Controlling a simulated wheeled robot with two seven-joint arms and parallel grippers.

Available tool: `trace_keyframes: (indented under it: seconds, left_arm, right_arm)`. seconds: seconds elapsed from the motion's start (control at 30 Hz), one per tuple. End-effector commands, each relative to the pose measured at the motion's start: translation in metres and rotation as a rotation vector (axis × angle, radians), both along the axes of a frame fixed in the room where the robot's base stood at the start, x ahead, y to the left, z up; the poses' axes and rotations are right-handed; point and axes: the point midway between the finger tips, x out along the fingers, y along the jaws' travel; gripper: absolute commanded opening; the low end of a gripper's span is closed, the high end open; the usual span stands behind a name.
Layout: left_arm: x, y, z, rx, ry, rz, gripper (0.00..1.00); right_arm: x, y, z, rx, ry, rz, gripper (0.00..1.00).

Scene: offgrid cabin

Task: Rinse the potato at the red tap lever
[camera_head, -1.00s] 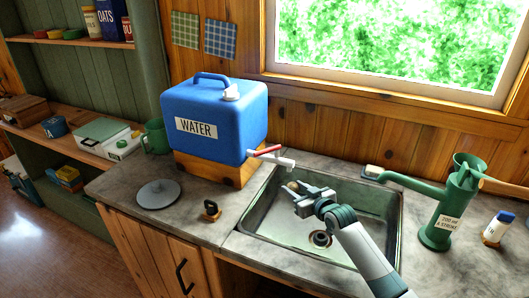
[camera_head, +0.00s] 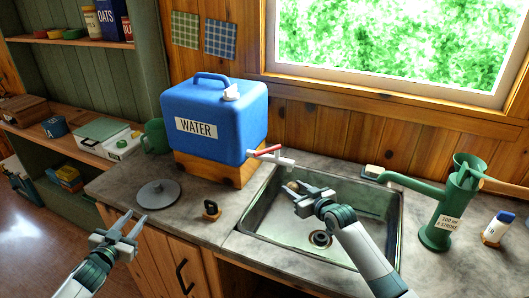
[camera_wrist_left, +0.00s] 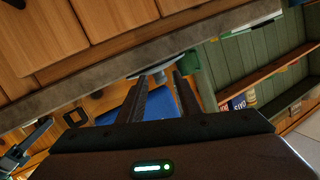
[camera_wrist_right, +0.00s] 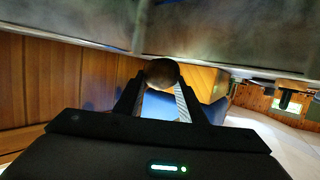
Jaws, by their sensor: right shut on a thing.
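The potato (camera_head: 292,186) is a small brown lump at the tips of my right gripper (camera_head: 298,192), over the sink. It shows as a dark round shape between the fingers in the right wrist view (camera_wrist_right: 162,72). The red tap lever (camera_head: 266,149) sits on the white tap (camera_head: 284,161) of the blue water container (camera_head: 228,135). The potato is just below and right of the spout; I see no water running. My left gripper (camera_head: 130,226) is open and empty in front of the counter, left of the sink and away from the lever.
The metal sink (camera_head: 375,205) has a drain (camera_head: 320,239). A grey lid (camera_head: 158,193) and a small dark-handled item (camera_head: 211,209) lie on the counter left of it. A green hand pump (camera_head: 447,205) and a small bottle (camera_head: 497,229) stand to the right.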

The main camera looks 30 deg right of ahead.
Motion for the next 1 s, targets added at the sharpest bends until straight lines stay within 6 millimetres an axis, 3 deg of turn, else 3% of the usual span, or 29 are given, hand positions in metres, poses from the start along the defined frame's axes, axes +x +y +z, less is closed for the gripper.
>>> trace_keyframes:
  seconds: [0.03, 0.2, 0.5, 0.8, 1.0]
  left_arm:
    - [0.005, -0.014, 0.023, 0.007, -0.036, -0.034, 0.31]
    - [0.008, -0.062, 0.083, 0.041, -0.135, -0.146, 0.31]
    - [-0.016, -0.172, 0.161, 0.158, -0.293, -0.372, 0.31]
    - [-0.067, -0.283, 0.191, 0.366, -0.443, -0.6, 0.31]
    - [-0.091, -0.32, 0.193, 0.484, -0.515, -0.692, 0.31]
  right_arm:
    - [0.0, 0.0, 0.0, 0.0, -0.001, 0.0, 0.13]
    - [0.0, 0.0, 0.0, 0.0, -0.001, 0.0, 0.13]
    - [0.0, 0.0, 0.0, 0.0, -0.001, 0.0, 0.13]
    - [0.0, 0.0, 0.0, 0.0, -0.001, 0.0, 0.13]
    - [0.0, 0.0, 0.0, 0.0, -0.001, 0.0, 0.13]
